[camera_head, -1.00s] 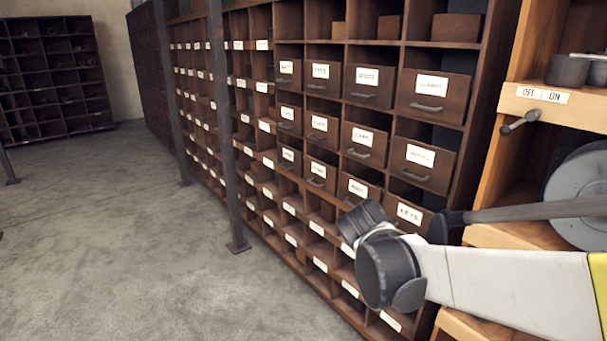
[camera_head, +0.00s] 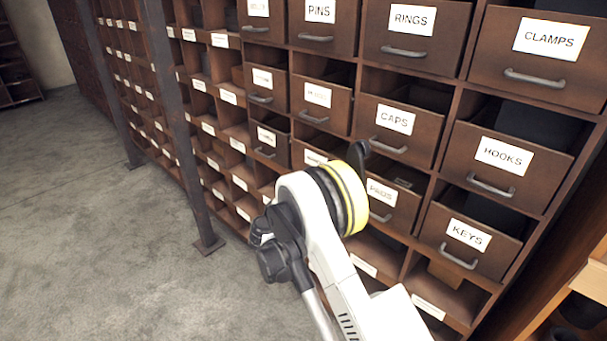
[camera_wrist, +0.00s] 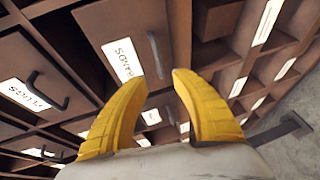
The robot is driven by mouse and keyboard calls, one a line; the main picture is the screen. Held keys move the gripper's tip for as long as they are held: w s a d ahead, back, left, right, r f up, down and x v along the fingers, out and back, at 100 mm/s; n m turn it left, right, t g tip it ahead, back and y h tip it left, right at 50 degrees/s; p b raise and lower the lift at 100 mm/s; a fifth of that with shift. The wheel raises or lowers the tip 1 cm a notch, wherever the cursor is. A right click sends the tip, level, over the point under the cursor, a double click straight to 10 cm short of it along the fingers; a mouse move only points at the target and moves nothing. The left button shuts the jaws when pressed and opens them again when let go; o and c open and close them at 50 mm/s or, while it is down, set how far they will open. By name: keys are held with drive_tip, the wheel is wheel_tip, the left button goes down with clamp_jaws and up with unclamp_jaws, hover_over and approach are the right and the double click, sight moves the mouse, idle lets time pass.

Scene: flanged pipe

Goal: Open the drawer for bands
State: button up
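In the wrist view a brown drawer (camera_wrist: 92,25) carries a tilted white label that seems to read BANDS (camera_wrist: 123,61). Its dark bar handle (camera_wrist: 153,55) lies just beyond and between my fingertips. My gripper (camera_wrist: 158,79) has two yellow fingers spread apart with nothing between them. Whether the fingers touch the drawer front cannot be told. In the head view my arm's white links and yellow ring stand before the lower drawers. My fingers are hidden there, and I cannot pick out the BANDS drawer for certain.
Neighbouring drawers have similar handles: CAPS (camera_head: 397,127), HOOKS (camera_head: 493,165), KEYS (camera_head: 470,240) and, in the wrist view, one apparently marked PLUGS (camera_wrist: 28,90). A dark metal post (camera_head: 178,130) stands at the cabinet's front. Open floor (camera_head: 90,230) lies to the left.

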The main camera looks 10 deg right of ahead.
drive_tip(key=b+x, duration=0.3)
drive_tip(key=x, duration=0.7)
drive_tip(key=shift+s+d, duration=0.15)
drive_tip(key=shift+d, duration=0.05)
clamp_jaws()
